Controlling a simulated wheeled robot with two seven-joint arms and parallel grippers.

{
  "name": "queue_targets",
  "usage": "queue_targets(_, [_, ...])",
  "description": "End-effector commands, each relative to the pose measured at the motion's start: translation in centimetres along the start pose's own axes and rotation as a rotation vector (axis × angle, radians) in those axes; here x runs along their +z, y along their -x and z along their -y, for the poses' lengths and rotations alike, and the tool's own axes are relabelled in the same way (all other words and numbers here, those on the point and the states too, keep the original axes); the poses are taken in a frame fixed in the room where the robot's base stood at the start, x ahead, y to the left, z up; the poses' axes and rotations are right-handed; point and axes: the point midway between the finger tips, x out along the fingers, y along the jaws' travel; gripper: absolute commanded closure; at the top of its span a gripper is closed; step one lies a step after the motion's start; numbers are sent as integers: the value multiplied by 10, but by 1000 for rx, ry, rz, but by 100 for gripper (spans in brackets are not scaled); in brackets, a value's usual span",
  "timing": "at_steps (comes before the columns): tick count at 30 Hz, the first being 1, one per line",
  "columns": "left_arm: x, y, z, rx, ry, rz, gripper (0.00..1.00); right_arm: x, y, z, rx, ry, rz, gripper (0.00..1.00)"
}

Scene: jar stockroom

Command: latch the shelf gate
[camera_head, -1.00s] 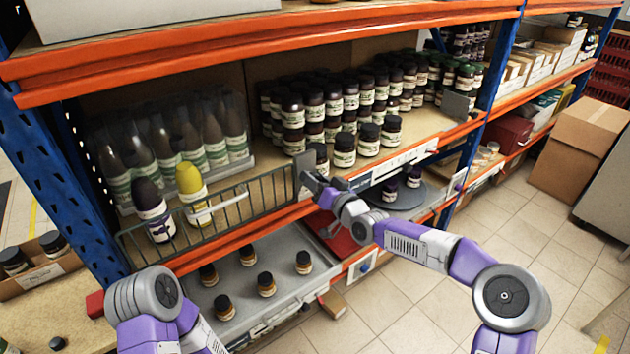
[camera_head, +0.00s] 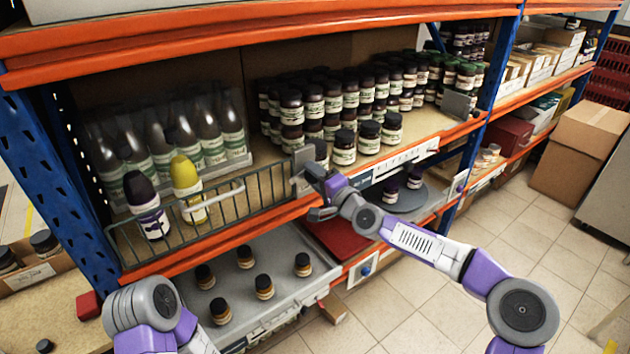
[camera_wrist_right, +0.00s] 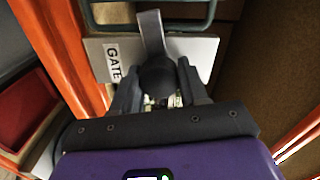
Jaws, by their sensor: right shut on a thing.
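The shelf gate (camera_head: 235,198) is a low green wire frame along the front of the middle shelf, with a white handle bar. It stands upright across the shelf opening. At its right end is a grey plate (camera_head: 302,162); in the right wrist view the plate (camera_wrist_right: 203,52) carries a "GATE" label. A grey latch lever (camera_wrist_right: 150,32) with a dark knob (camera_wrist_right: 158,73) lies in front of it. My right gripper (camera_wrist_right: 155,92) is shut on the knob; it also shows in the head view (camera_head: 312,180). Whether the latch is engaged cannot be told. My left gripper is out of view.
Dark-lidded jars (camera_head: 343,147) stand close behind the right end. A grey tray (camera_head: 285,295) with several small jars is below.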

Motion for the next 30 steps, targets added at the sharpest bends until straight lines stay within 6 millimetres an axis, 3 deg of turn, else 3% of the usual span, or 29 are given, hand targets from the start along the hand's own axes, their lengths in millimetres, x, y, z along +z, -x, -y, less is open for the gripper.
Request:
queue_targets(12, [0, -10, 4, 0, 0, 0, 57, -1, 0, -1, 0, -181, -2, 87])
queue_targets(28, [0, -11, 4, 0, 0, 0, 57, -1, 0, 0, 0, -204, -3, 87])
queue_targets(29, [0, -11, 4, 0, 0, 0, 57, -1, 0, 0, 0, -204, -3, 55])
queue_targets(30, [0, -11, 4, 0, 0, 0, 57, -1, 0, 0, 0, -203, -3, 49])
